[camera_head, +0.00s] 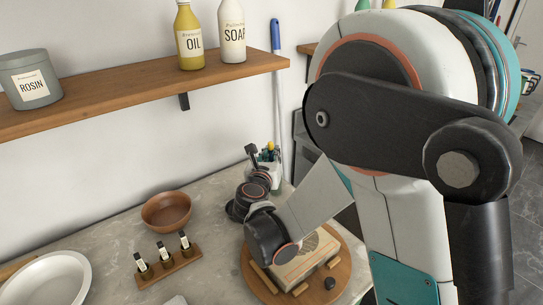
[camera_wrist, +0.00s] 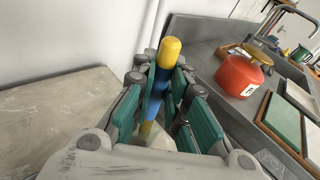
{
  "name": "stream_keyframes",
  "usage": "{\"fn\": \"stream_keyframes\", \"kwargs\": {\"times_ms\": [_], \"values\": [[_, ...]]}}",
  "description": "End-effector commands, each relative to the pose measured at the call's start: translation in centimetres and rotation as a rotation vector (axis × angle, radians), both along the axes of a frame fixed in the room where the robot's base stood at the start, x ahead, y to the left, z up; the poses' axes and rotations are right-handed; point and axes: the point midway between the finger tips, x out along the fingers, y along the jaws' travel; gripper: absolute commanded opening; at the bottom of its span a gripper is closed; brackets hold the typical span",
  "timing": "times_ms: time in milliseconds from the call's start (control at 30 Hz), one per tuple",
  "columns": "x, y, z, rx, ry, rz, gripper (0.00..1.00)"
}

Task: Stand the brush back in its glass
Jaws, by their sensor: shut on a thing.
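The brush (camera_wrist: 158,90) stands roughly upright in the wrist view, with a blue handle and a rounded yellow end on top. My gripper (camera_wrist: 160,105) is shut on it, with teal finger pads on both sides. In the head view my gripper (camera_head: 266,157) is over the back of the counter near the wall, small and partly hidden by my own wrist. The brush's lower end is hidden between the fingers. A pale patch shows below it, but I cannot tell whether this is the glass. I cannot make out the glass clearly in either view.
A round wooden board (camera_head: 247,270) bears a pale slab (camera_head: 310,262) under my arm. A wooden bowl (camera_head: 166,210), a rack of small bottles (camera_head: 181,263) and a white basin (camera_head: 45,285) stand left. A shelf (camera_head: 140,92) hangs above. A red pot (camera_wrist: 240,75) stands on a grey counter.

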Motion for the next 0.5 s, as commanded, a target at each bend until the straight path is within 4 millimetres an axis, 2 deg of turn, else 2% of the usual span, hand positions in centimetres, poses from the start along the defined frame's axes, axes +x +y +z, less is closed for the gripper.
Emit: {"fn": "stream_keyframes", "kwargs": {"times_ms": [200,233,333,500], "values": [[0.00,0.00,0.01,0.000,0.000,0.000,0.00],[0.00,0.00,0.01,0.000,0.000,0.000,0.16],[0.00,0.00,0.01,0.000,0.000,0.000,0.37],[0.00,0.00,0.01,0.000,0.000,0.000,0.37]]}}
